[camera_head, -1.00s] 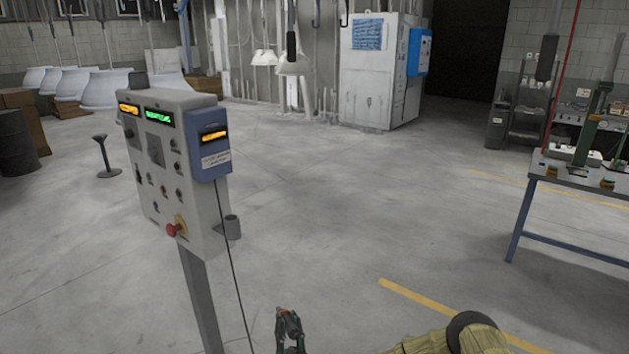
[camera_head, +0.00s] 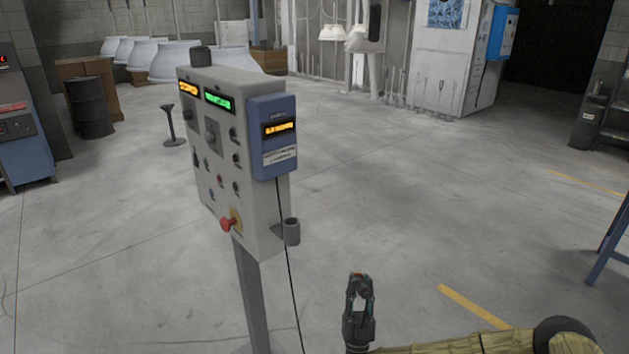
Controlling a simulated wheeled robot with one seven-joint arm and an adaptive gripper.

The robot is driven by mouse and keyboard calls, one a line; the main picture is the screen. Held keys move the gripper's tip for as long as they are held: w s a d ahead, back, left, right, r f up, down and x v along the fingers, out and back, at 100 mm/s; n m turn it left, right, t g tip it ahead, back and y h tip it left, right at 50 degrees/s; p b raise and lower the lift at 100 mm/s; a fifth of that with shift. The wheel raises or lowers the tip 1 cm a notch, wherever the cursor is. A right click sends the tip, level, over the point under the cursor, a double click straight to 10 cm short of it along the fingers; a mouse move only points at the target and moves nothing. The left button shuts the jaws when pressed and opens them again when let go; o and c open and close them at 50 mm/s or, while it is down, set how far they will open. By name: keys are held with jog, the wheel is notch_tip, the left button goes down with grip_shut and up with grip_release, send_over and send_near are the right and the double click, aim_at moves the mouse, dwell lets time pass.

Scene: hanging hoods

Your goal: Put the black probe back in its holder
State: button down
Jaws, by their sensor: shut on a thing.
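The grey control box on a post carries a blue meter (camera_head: 273,138) with an orange display. A small dark grey cup-shaped holder (camera_head: 292,232) is fixed to the box's lower right side; its inside is too small to make out. A thin black cable (camera_head: 288,260) runs from under the meter down past the bottom edge. My gripper (camera_head: 360,280) is right of and lower in the picture than the holder, apart from it, with its fingers upward. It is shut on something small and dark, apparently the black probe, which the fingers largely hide.
A red stop button (camera_head: 231,222) sticks out from the control box (camera_head: 215,160). A small black stand (camera_head: 172,125) and a drum (camera_head: 90,107) are behind at left. A blue table leg (camera_head: 612,240) is at the right edge. Open concrete floor lies between.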

jog(key=w+a+r+n+g+y+p, duration=0.1)
jog(key=w+a+r+g+y+p, duration=0.15)
jog(key=r, duration=0.45)
jog(key=w+a+r+n+g+y+p, duration=0.1)
jog(key=w+a+r+n+g+y, duration=0.2)
jog(key=r, duration=0.4)
jog(key=w+a+r+g+y+p, duration=0.1)
jog(key=w+a+r+g+p, duration=0.2)
jog(key=r, duration=0.5)
jog(key=s+a+r+n+g+y+p, duration=0.2)
jog(key=s+a+r+g, duration=0.1)
jog(key=s+r+g, duration=0.15)
jog(key=shift+w+a+f+b, duration=0.2)
jog(key=shift+w+a, duration=0.65)
jog(key=shift+w, duration=0.5)
jog(key=shift+w+a+f+b, duration=0.2)
jog(key=shift+w+a, duration=0.65)
jog(key=shift+w, duration=0.5)
jog(key=shift+w+a+f+b, duration=0.1)
jog(key=shift+w+a+f, duration=0.1)
jog(key=shift+w+a, duration=0.9)
jog(key=b, duration=0.4)
send_over(285, 226)
jog(key=w+d, duration=0.2)
notch_tip(285, 226, down, 6)
jog(key=shift+s+f, duration=0.25)
jog(key=shift+a+f+b, duration=0.1)
jog(key=shift+f+b, duration=0.35)
